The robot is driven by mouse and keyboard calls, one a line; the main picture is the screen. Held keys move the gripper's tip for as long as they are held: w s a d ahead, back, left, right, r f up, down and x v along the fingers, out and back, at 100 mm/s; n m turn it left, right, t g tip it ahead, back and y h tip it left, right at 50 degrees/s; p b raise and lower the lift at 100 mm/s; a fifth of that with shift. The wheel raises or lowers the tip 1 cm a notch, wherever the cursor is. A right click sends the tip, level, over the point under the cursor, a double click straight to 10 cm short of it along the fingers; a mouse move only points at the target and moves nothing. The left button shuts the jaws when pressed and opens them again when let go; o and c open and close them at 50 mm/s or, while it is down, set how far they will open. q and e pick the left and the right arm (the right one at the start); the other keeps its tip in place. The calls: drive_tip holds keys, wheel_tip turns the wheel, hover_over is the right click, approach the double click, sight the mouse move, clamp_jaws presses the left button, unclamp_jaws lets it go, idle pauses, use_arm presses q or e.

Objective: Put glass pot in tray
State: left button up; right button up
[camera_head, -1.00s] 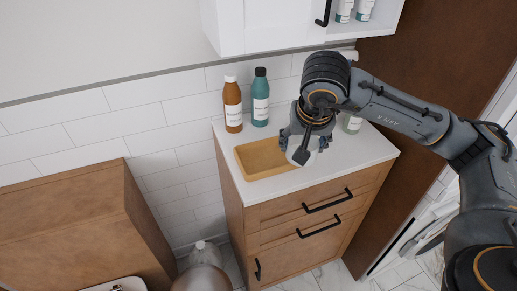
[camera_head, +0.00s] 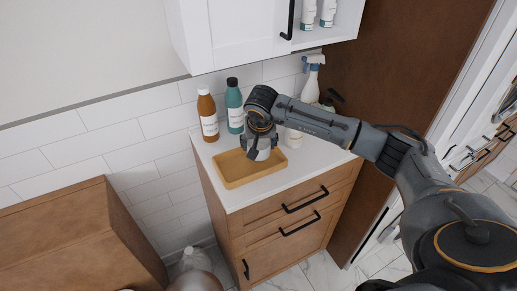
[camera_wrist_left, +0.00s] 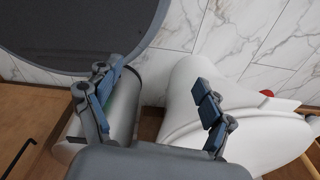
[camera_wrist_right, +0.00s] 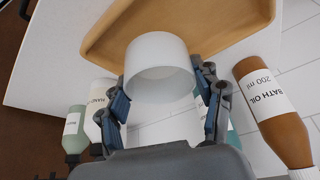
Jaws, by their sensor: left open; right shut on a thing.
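A whitish, frosted glass pot (camera_wrist_right: 158,68) is held between the fingers of my right gripper (camera_wrist_right: 165,100) in the right wrist view. The right gripper (camera_head: 261,152) is shut on it at the back right rim of the tray in the head view, where the gripper mostly hides the pot. The tan tray (camera_head: 235,181) lies on the white counter; its visible floor is empty. It also shows in the right wrist view (camera_wrist_right: 110,35), just beyond the pot. I cannot tell whether the pot touches the tray. My left gripper (camera_wrist_left: 157,88) is open and empty, away from the counter.
An orange bath oil bottle (camera_head: 208,118) and a teal bottle (camera_head: 234,106) stand behind the tray. A white wall cabinet (camera_head: 235,35) hangs above. A toilet (camera_wrist_left: 205,75) is near my left gripper.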

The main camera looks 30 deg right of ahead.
sight(259, 148)
wheel_tip(259, 148, down, 2)
drive_tip(key=shift+f+p, duration=0.1)
drive_tip(key=shift+p, duration=0.7)
drive_tip(key=shift+w+f, duration=0.1)
drive_tip(key=shift+f, duration=0.25)
use_arm(q)
drive_tip(key=shift+s+d+r, duration=0.15)
drive_tip(key=shift+s+r, duration=0.4)
drive_tip(key=shift+r, duration=0.35)
use_arm(e)
drive_tip(key=shift+f, duration=0.15)
use_arm(q)
drive_tip(key=shift+d, duration=0.1)
use_arm(e)
drive_tip(key=shift+f, duration=0.1)
drive_tip(key=o, duration=0.9)
drive_tip(key=shift+f, duration=0.1)
drive_tip(key=o, duration=0.4)
use_arm(q)
drive_tip(key=shift+f, duration=0.2)
use_arm(e)
drive_tip(key=shift+o, duration=0.2)
